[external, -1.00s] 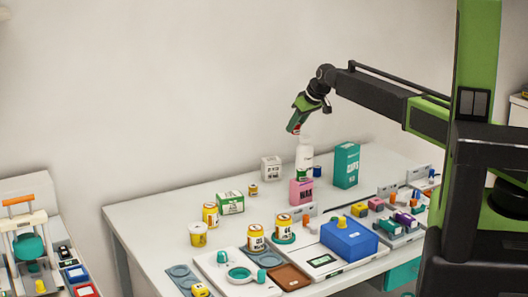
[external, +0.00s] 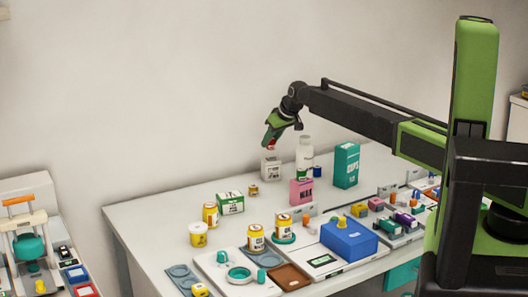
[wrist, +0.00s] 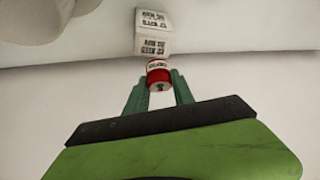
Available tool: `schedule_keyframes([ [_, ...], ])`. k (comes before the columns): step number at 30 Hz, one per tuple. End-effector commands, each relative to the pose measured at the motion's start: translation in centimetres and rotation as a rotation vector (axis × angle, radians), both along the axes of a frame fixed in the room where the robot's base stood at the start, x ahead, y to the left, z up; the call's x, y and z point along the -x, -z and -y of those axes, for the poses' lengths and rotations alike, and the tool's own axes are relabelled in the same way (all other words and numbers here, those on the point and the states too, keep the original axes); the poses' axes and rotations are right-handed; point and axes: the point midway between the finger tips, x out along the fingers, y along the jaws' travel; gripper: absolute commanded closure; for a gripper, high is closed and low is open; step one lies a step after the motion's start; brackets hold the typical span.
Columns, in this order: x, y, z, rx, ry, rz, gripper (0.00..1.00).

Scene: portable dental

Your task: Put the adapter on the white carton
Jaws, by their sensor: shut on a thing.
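My gripper (external: 270,143) is shut on the adapter, a small red and white cylinder (wrist: 158,75) held between the two green fingers in the wrist view. In the external view only a small reddish bit of it shows at the fingertips. The white carton (external: 271,168) stands upright at the back of the table, with dark print on its front. My gripper is just above it in that view. In the wrist view the carton (wrist: 152,32) is beyond the adapter; I cannot tell the exact gap between them.
A white bottle (external: 304,155) stands close to the right of the carton, with a pink box (external: 301,192) in front and a teal box (external: 346,165) further right. A small yellow jar (external: 253,190) and a green and white box (external: 230,203) are in front to the left.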

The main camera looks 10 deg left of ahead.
Motion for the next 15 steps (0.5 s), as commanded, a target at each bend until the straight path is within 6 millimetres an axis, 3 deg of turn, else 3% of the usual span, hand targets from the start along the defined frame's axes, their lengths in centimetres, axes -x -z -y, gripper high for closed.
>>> schedule_keyframes([
  [4,0.0,0.8,0.0,0.000,0.000,0.000,1.00],
  [10,0.0,4.2,0.1,0.000,0.000,0.000,1.00],
  [15,0.0,3.9,0.1,0.000,0.000,0.000,1.00],
])
